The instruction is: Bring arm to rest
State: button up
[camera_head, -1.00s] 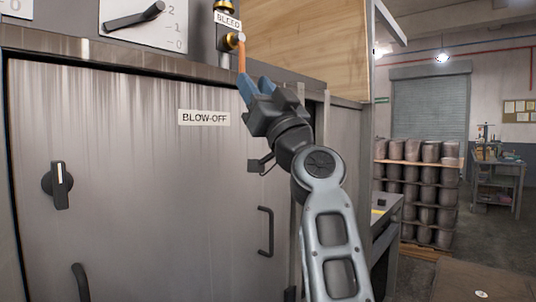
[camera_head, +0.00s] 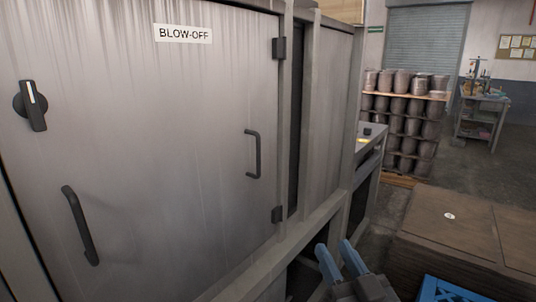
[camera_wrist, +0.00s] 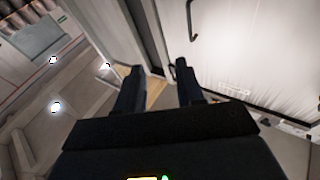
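My gripper (camera_head: 336,260) is low in the head view, in front of the metal cabinet's lower right side. Its two blue fingers stand apart with nothing between them. In the wrist view my gripper (camera_wrist: 158,78) also shows with its two dark fingers spread and empty. It touches nothing that I can see. The rest of my arm is below the head view's lower edge.
The metal cabinet (camera_head: 180,130) marked BLOW-OFF fills the left, with a knob (camera_head: 31,105) and dark handles (camera_head: 253,154). Brown stacked boards (camera_head: 455,225) and a blue crate (camera_head: 455,291) are at the lower right. Stacked cylinders (camera_head: 405,115) stand behind.

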jog(key=s+d+f+g+h, duration=0.1)
jog(key=s+d+f, duration=0.25)
jog(key=s, duration=0.35)
jog(key=s+d+f+m+h, duration=0.1)
jog(key=s+d+f, duration=0.1)
jog(key=s+f, duration=0.3)
jog(key=s+d+f+g+h, duration=0.1)
jog(key=s+d+f+h, duration=0.1)
jog(key=s, duration=0.6)
jog(key=s+d+r+g, duration=0.1)
jog(key=s, duration=0.9)
jog(key=s+d+r+m+g+h, duration=0.1)
jog(key=s+r+g, duration=0.1)
jog(key=s, duration=0.9)
jog(key=shift+s, duration=0.3)
